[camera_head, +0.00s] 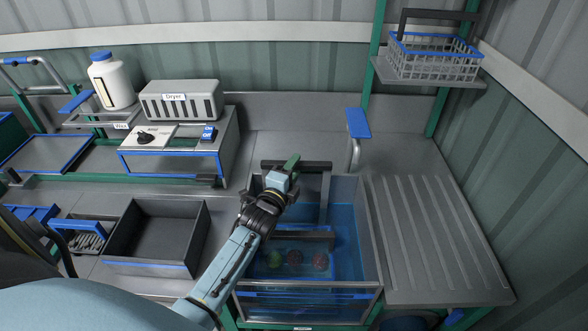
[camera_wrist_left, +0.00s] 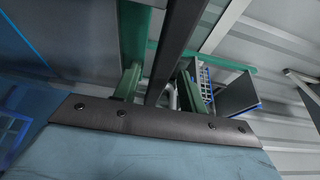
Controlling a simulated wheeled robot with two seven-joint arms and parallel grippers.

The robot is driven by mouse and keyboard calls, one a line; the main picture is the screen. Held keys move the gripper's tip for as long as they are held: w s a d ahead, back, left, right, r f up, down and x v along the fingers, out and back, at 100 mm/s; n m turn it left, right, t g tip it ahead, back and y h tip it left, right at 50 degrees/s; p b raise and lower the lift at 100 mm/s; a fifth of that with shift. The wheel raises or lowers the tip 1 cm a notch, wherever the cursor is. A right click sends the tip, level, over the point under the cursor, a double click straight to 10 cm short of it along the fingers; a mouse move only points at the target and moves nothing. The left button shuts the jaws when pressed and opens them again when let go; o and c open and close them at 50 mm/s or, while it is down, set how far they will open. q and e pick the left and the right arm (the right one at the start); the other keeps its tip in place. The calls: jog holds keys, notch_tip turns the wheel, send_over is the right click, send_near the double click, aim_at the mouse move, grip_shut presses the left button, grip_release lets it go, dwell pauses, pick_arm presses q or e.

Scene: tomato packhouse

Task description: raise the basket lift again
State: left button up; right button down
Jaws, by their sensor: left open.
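The basket lift shows as a dark grey frame in the wash tank (camera_head: 371,250), with a flat handle bar (camera_head: 318,167) at the top, an upright, and a low crossbar (camera_head: 305,235) at the water. Several tomatoes, including a green one (camera_head: 275,259) and a red one (camera_head: 320,261), lie below the crossbar in the blue water. My left gripper (camera_head: 291,163) is open at the handle bar. In the left wrist view, a dark bar (camera_wrist_left: 178,45) runs between its green fingers (camera_wrist_left: 165,84); contact cannot be told. My right gripper is out of view.
A ribbed drainboard (camera_head: 430,240) right of the tank is clear. A wire basket (camera_head: 435,62) stands on a shelf at upper right. An empty grey tray (camera_head: 155,235) and the dryer (camera_head: 180,100) are left.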

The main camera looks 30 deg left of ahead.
pick_arm(q)
jog(key=shift+w, duration=0.25)
grip_shut()
